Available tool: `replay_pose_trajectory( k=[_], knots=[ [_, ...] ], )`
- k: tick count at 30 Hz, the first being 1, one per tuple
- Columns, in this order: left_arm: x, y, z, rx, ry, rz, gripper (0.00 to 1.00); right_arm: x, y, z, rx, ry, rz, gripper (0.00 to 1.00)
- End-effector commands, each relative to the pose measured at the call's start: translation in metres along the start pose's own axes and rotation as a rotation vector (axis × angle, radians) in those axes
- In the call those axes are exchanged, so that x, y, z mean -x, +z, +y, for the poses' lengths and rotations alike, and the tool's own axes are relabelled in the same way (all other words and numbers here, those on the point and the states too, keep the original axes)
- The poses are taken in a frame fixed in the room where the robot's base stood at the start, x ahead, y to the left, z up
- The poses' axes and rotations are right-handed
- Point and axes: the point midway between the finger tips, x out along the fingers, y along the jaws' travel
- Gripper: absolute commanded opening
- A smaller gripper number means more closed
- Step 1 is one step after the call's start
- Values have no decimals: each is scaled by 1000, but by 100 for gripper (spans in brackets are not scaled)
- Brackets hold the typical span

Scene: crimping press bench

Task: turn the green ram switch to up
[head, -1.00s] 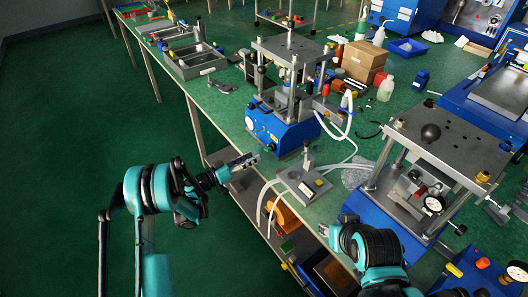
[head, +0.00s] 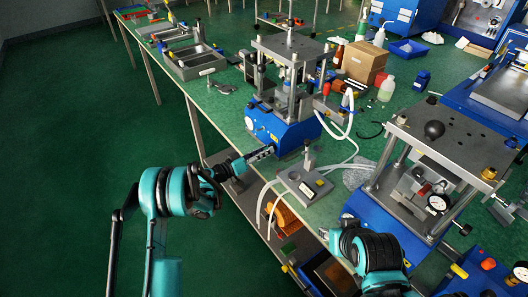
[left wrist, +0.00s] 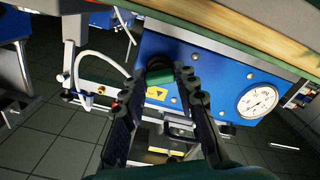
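The green ram switch (left wrist: 160,75) is on the blue front panel (left wrist: 222,75) in the left wrist view, beside a dark round part. My left gripper (left wrist: 164,79) is open, with one fingertip on each side of the switch; I cannot tell whether they touch it. In the head view my left gripper (head: 262,153) is at the front of the blue press base (head: 292,137), and the switch cannot be made out there. My right gripper (head: 329,236) is by the table's front edge; its fingers are too unclear to read.
A pressure gauge (left wrist: 258,101) and a yellow warning label (left wrist: 157,93) are on the panel close to the fingers. A grey fixture plate (head: 304,185) and white hoses (head: 272,190) lie right of the left gripper. A second press (head: 440,135) stands at the right.

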Motion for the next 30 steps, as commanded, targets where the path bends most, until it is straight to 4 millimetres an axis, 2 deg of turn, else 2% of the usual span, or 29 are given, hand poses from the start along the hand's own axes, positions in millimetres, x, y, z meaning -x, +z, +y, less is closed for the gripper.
replay_pose_trajectory(
  k=[8, 14, 30],
  knots=[
    [0, 0, 0, 19, 0, 0, 0, 0, 0, 0, 0, 0, 0, 35],
    [0, 0, 0, 100, 0, 0, 0, 0, 0, 0, 0, 0, 0, 35],
    [0, 0, 0, 574, 0, 0, 0, 0, 0, 0, 0, 0, 0, 35]
  ],
)
